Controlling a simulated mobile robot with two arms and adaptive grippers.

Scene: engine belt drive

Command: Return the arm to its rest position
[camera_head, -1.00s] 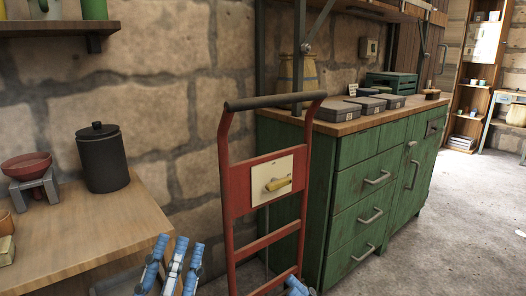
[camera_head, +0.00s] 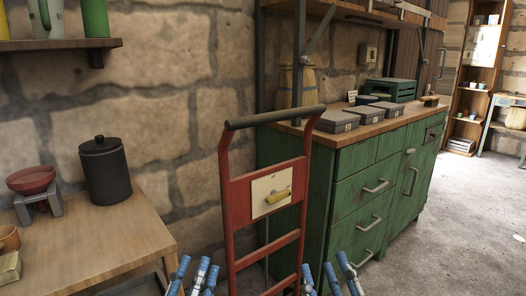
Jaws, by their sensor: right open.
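My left gripper (camera_head: 193,277) shows only as blue finger parts at the bottom edge, just left of the red hand truck (camera_head: 242,205). Its fingertips point up, and I cannot tell whether it is open or shut. My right gripper (camera_head: 330,276) shows at the bottom edge, just right of the hand truck's lower frame. Its blue fingers are apart and I see nothing between them. The rest of both arms is below the frame. No engine or belt is in view.
A wooden table (camera_head: 100,232) at left bears a dark canister (camera_head: 106,172) and a red bowl (camera_head: 31,180) on a grey stand. A green cabinet (camera_head: 345,200) with grey boxes (camera_head: 337,121) stands behind the hand truck.

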